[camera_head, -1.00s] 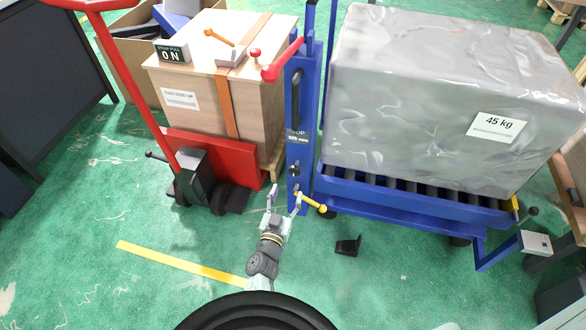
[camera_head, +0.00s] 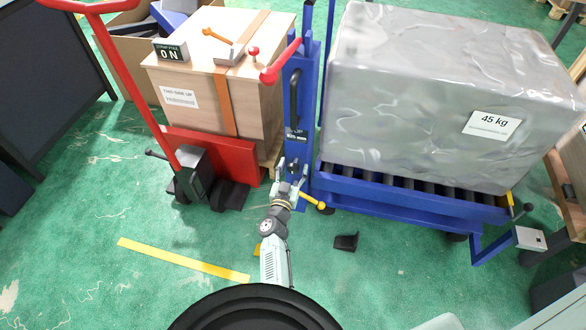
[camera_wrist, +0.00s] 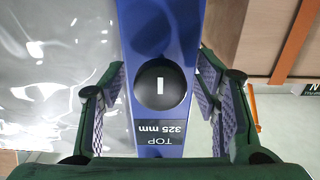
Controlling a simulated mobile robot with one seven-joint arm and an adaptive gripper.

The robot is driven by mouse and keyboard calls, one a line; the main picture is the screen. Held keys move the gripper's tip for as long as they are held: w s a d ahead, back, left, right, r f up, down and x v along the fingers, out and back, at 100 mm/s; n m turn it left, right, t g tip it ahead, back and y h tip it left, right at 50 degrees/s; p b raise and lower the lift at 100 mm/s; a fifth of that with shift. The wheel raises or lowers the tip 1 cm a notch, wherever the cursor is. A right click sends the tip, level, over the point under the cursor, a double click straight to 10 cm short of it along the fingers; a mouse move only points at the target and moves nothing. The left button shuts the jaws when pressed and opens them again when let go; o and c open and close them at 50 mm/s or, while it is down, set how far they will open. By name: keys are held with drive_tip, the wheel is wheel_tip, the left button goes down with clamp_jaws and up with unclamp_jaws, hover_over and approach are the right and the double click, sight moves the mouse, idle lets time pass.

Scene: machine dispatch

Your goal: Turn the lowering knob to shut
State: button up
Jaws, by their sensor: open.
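The knob (camera_wrist: 161,84) is round and black with a white bar mark, set on the face of a blue post (camera_wrist: 158,30) in the wrist view. The white bar stands upright in that view. A label reading TOP 325 mm (camera_wrist: 164,137) sits beside the knob. My gripper (camera_wrist: 160,95) is open, with one finger on each side of the post and knob, apart from both. In the head view my gripper (camera_head: 291,172) is at the lower part of the blue post (camera_head: 297,75), and its fingers partly hide the knob there.
The blue lift table (camera_head: 400,205) carries a wrapped 45 kg load (camera_head: 440,95) on rollers. A yellow-ended pedal lever (camera_head: 313,200) sticks out beside my gripper. A red pallet truck (camera_head: 225,160) with a wooden crate (camera_head: 225,95) stands left. A black wedge (camera_head: 346,241) lies on the green floor.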

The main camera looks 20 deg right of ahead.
drive_tip(key=shift+c, duration=0.6)
drive_tip(key=c, duration=1.1)
drive_tip(key=shift+o, duration=0.2)
drive_tip(key=shift+m, duration=0.3)
drive_tip(key=m, duration=0.2)
drive_tip(key=shift+a+m, duration=0.15)
drive_tip(key=shift+m, duration=0.15)
drive_tip(key=m+b, duration=0.1)
drive_tip(key=m, duration=0.4)
drive_tip(key=shift+w+m, duration=0.1)
drive_tip(key=shift+m, duration=0.2)
drive_tip(key=m+b, duration=0.1)
drive_tip(key=m, duration=0.4)
drive_tip(key=shift+r+m+b, duration=0.1)
drive_tip(key=shift+m+b, duration=0.3)
drive_tip(key=shift+m, duration=1.6)
